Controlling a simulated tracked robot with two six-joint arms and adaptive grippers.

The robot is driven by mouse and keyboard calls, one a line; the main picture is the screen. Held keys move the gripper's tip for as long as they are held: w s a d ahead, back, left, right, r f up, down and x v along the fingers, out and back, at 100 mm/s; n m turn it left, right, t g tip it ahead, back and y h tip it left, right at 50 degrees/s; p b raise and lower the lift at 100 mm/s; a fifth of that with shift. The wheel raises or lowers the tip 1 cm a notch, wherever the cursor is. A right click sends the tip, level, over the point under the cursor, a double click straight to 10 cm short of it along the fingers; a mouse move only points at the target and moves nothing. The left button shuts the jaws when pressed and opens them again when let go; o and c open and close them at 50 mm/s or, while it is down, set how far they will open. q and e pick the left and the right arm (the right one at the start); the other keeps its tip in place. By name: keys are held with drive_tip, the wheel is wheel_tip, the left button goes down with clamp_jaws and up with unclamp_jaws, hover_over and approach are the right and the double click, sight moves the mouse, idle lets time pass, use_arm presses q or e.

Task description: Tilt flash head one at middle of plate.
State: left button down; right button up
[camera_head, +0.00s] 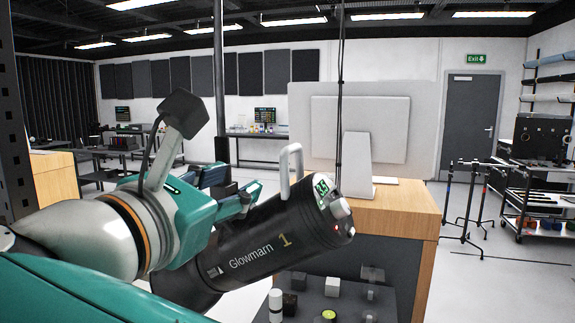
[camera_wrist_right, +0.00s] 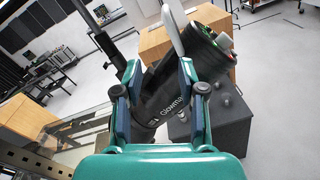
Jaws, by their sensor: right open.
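A black cylindrical flash head marked "Glowmarn 1" (camera_head: 262,240) fills the middle of the head view. It is tilted, its end with the small green display and knobs up to the right. A pale loop handle (camera_head: 291,165) stands up from it. My right gripper (camera_head: 232,198) is at its left side, partly hidden. In the right wrist view the flash head (camera_wrist_right: 165,85) lies beyond and between the spread fingers of my right gripper (camera_wrist_right: 160,100). I cannot tell whether the fingers touch it. My left gripper is not in view. I cannot make out the plate with certainty.
A wooden-topped bench (camera_head: 400,208) with a white panel (camera_head: 360,130) and stand is behind the flash head. Below it, a dark surface (camera_head: 345,312) holds several small white, grey and black shapes. Light stands (camera_head: 470,205) and a shelf cart are at the right. Open floor lies between.

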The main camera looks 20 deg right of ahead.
sight(284, 153)
drive_tip(key=shift+m, duration=0.3)
drive_tip(key=p+x, duration=0.1)
drive_tip(key=x, duration=0.4)
drive_tip(key=d+r+p+x, duration=0.1)
drive_tip(key=x, duration=0.4)
drive_tip(key=s+r+x, duration=0.1)
drive_tip(key=x, duration=0.5)
drive_tip(key=shift+d+p, duration=0.25)
drive_tip(key=shift+p, duration=0.15)
clamp_jaws()
